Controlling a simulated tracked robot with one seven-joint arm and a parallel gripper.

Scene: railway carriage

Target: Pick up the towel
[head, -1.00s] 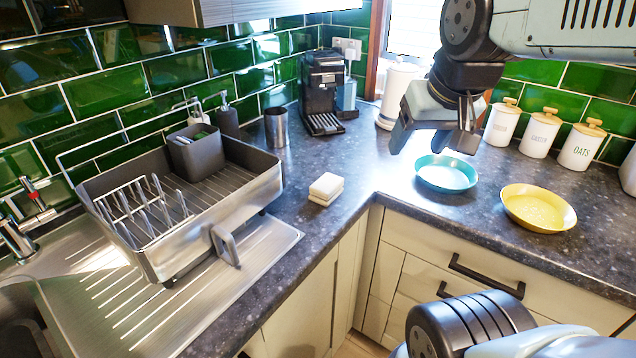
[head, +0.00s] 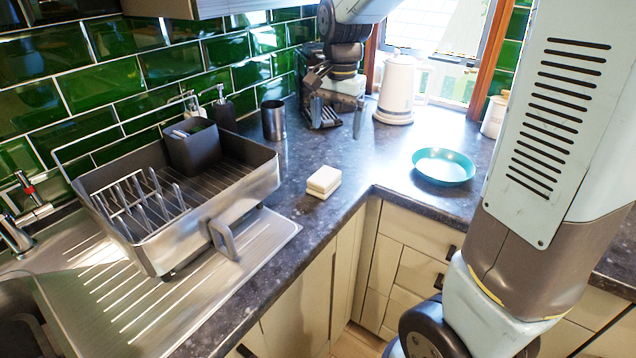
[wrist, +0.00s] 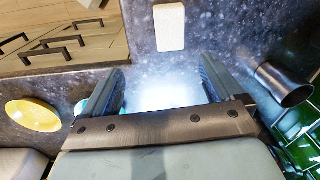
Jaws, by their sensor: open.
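A small cream-white, two-layered block (head: 324,181) lies on the dark counter near its inner corner. It looks like a folded towel, though I cannot be sure of its material. It also shows at the top of the wrist view (wrist: 169,27), ahead of the fingertips. My gripper (head: 338,118) is open and empty, pointing down above the counter in front of the coffee machine. It is behind the block and apart from it. In the wrist view, bare bright counter shows between my fingers (wrist: 160,75).
A dish rack (head: 190,235) stands left on the steel drainer. A steel cup (head: 274,120) is left of my gripper. A white kettle (head: 396,88) and teal bowl (head: 443,181) are to the right. A yellow bowl (wrist: 33,115) shows in the wrist view. Counter around the block is clear.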

